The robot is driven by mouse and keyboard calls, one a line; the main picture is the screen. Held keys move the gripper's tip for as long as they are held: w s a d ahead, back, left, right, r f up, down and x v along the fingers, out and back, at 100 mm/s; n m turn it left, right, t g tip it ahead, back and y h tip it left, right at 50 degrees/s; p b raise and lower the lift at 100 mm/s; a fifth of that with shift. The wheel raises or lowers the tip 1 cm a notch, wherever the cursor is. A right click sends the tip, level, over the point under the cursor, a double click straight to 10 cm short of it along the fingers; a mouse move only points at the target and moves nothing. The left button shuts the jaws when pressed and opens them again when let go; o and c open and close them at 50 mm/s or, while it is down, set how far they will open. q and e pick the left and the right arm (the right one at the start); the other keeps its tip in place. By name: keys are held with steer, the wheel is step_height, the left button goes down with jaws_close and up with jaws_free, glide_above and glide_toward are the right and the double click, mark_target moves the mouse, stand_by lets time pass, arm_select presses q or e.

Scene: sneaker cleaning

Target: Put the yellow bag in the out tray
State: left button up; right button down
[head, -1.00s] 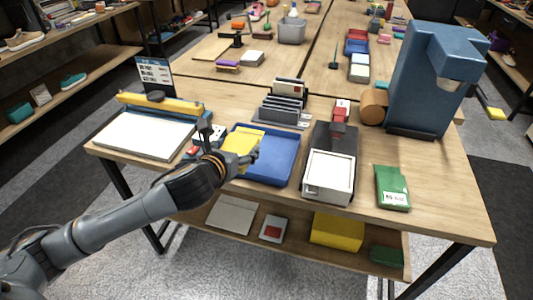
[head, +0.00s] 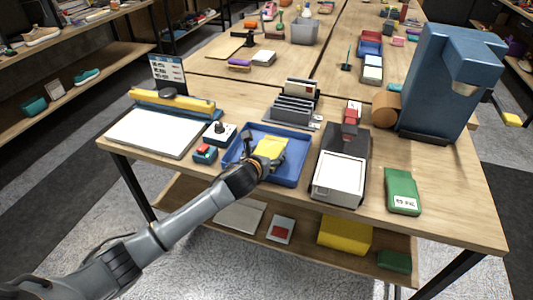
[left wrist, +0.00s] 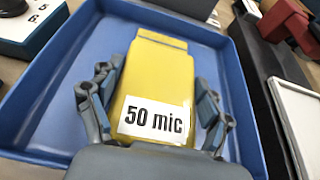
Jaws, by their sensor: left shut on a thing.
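The yellow bag (head: 271,147) is between the fingers of my left gripper (head: 265,160), which is shut on it. In the left wrist view the yellow bag (left wrist: 158,75) carries a white label reading "50 mic", with a finger at each side. The bag is over the inside of a shallow blue tray (head: 294,170); I cannot tell whether it touches the tray floor. The tray's rim surrounds the bag in the left wrist view (left wrist: 60,75). My right gripper is not in view.
Grey upright dividers (head: 293,110) stand behind. A green packet (head: 402,190) lies further right.

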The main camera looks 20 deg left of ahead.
arm_select(q)
steer(key=shift+f, duration=0.2)
steer(key=o, duration=1.1)
steer(key=shift+o, duration=0.2)
steer(key=shift+r, duration=0.2)
steer(key=v, duration=1.2)
steer(key=shift+s+a+f, duration=0.1)
